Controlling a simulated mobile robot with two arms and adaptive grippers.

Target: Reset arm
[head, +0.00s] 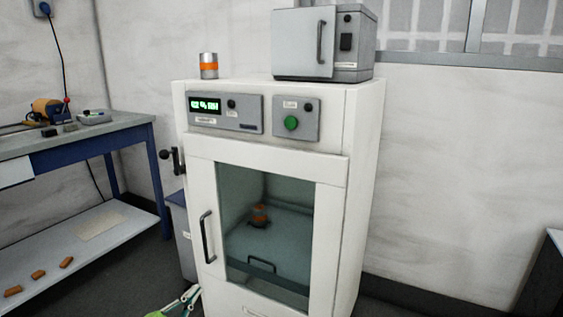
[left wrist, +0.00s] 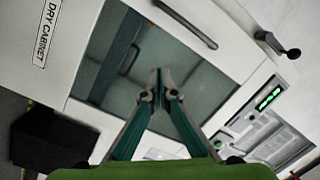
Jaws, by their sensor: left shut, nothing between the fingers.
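My left gripper (head: 188,296) shows at the bottom of the head view, in front of the lower left of the white dry cabinet (head: 362,180). Its green fingers meet at the tips in the left wrist view (left wrist: 159,78), with nothing between them. There the fingers point toward the cabinet's glass door (left wrist: 205,75). The door looks shut in the head view, with a dark vertical handle (head: 207,237) on its left side. The gripper appears apart from the handle. My right gripper is not in view.
An orange-banded canister (head: 208,66) and a grey box (head: 303,43) stand on the cabinet. Another banded canister (head: 259,214) shows behind the glass. A blue-framed bench (head: 140,137) stands left, a grey bin (head: 181,235) beside the cabinet. Floor at right is partly clear.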

